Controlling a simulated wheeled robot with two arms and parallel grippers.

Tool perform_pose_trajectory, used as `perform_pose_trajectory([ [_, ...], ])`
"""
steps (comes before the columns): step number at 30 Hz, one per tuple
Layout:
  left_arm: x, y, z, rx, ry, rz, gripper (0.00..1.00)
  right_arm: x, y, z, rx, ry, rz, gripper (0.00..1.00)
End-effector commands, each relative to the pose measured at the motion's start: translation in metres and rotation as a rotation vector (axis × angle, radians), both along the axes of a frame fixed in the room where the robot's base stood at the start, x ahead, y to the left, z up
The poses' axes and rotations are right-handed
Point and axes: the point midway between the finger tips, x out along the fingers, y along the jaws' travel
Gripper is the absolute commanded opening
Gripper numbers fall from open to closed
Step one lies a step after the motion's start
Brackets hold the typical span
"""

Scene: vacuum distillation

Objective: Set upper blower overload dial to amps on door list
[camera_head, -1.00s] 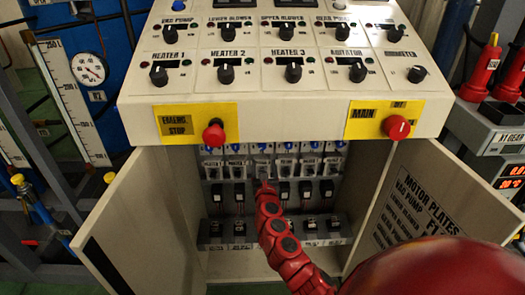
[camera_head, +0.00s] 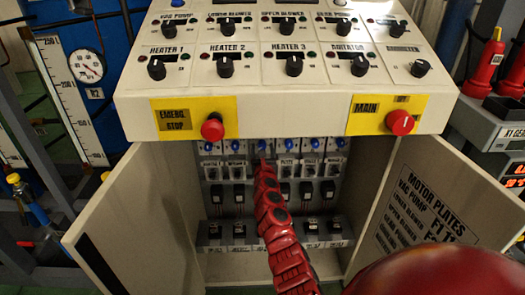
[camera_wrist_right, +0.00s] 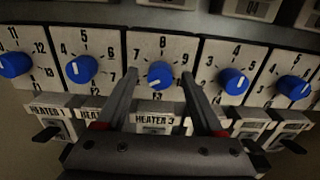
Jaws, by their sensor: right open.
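Blue overload dials run in a row inside the open cabinet; one (camera_head: 288,145) shows right of my right gripper (camera_head: 262,162) in the head view. In the right wrist view, my right gripper (camera_wrist_right: 160,73) is open, its fingers on either side of one blue dial (camera_wrist_right: 160,75). No label naming this dial as upper blower is readable. The door list (camera_head: 428,205), headed MOTOR PLATES, is on the right door; its amps are unreadable. My left gripper is not in view.
Neighbouring dials (camera_wrist_right: 80,70) (camera_wrist_right: 235,80) sit close on both sides. Below are switches, one labelled HEATER 3 (camera_wrist_right: 155,120). The sloped control panel (camera_head: 285,88) overhangs the cabinet, with red EMERG STOP (camera_head: 212,127) and MAIN (camera_head: 400,122) buttons. Open doors flank the opening.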

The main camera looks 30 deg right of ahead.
Motion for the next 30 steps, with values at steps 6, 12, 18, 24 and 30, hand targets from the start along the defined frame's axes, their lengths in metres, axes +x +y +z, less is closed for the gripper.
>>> perform_pose_trajectory([
  [6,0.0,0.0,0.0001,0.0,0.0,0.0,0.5,-0.0002,0.0001,-0.0002,0.0,0.0,0.0,0.44],
  [12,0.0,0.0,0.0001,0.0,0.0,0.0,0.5,-0.0002,0.0002,-0.0005,0.001,0.001,0.0,0.08],
  [18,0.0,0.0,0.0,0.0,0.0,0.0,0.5,-0.0002,0.0002,-0.0005,0.001,0.0,0.0,0.0],
  [24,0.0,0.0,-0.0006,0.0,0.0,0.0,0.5,-0.0001,0.0005,-0.001,0.024,-0.013,0.0,0.0],
  [30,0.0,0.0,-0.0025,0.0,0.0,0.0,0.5,-0.0001,0.0009,-0.0015,0.1,-0.06,0.001,0.0],
])
